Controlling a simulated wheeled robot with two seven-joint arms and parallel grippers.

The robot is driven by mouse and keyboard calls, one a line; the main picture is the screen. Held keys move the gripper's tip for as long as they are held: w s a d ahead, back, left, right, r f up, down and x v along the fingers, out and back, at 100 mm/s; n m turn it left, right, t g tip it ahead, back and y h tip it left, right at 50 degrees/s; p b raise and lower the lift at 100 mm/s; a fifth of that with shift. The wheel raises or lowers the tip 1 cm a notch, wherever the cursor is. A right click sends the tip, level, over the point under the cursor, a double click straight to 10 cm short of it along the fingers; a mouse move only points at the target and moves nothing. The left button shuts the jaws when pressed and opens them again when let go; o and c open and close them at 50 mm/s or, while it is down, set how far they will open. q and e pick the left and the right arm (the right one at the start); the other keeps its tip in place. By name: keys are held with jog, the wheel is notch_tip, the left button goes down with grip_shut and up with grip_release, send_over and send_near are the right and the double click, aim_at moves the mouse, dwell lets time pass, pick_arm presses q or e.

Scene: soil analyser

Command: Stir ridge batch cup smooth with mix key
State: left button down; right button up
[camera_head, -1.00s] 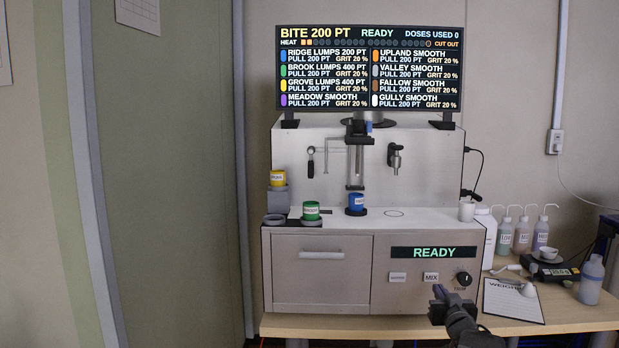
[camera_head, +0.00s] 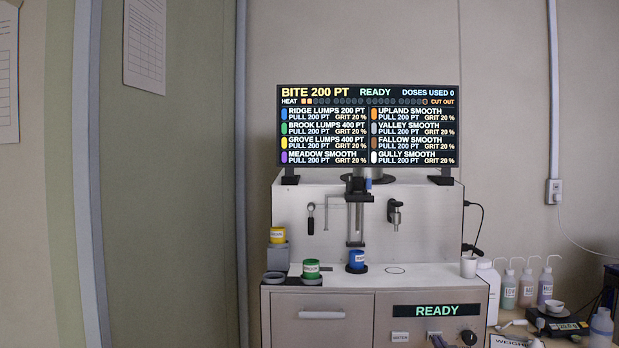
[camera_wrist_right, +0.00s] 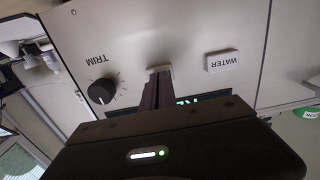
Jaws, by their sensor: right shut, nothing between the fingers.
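The blue ridge batch cup (camera_head: 356,260) stands upright under the vertical stirrer column (camera_head: 355,215) of the analyser. The display (camera_head: 367,126) lists ridge as lumps, 200 PT, and reads READY. The mix key (camera_head: 433,334) sits on the front panel between the water key and the trim knob, at the bottom of the head view. My right gripper (camera_head: 438,341) is shut and empty, with its tip at the mix key. In the right wrist view the fingertips (camera_wrist_right: 160,76) overlap the pale mix key (camera_wrist_right: 158,68); I cannot tell whether they press it. My left gripper is not in view.
The water key (camera_head: 400,337) and trim knob (camera_head: 468,337) flank the mix key. A green cup (camera_head: 311,269) and a yellow cup (camera_head: 278,235) stand at the left of the machine. Wash bottles (camera_head: 528,287) and a scale (camera_head: 560,325) are at the right.

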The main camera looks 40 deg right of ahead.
jog(key=shift+w+d, duration=0.1)
jog(key=shift+w, duration=0.05)
jog(key=b+v, duration=0.1)
jog(key=v, duration=0.3)
dwell(0.8)
